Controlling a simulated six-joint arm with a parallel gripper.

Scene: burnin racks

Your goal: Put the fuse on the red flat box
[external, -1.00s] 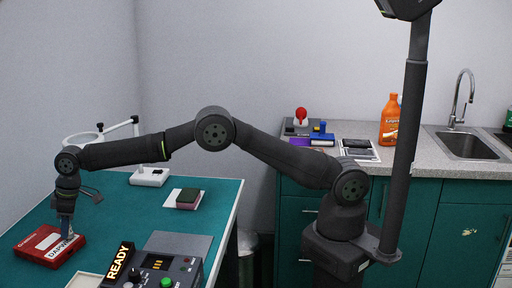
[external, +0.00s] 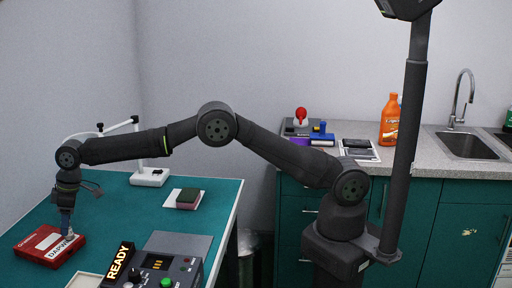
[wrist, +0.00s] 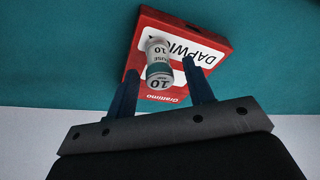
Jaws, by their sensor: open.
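The red flat box (external: 30,250) lies on the green table at the left in the external view, and its red top with white labels also shows in the wrist view (wrist: 212,42). The fuse (wrist: 158,68), a small cylinder with white ends, a teal band and the number 10, is over the box's top in the wrist view and appears to rest on it. My gripper (wrist: 160,66) is open, with one dark finger on each side of the fuse and visible gaps to it. In the external view the fuse cannot be made out clearly by my gripper (external: 66,228).
A control box with a READY sign (external: 118,262) and knobs stands at the table's front. A grey plate (external: 180,244) lies behind it.

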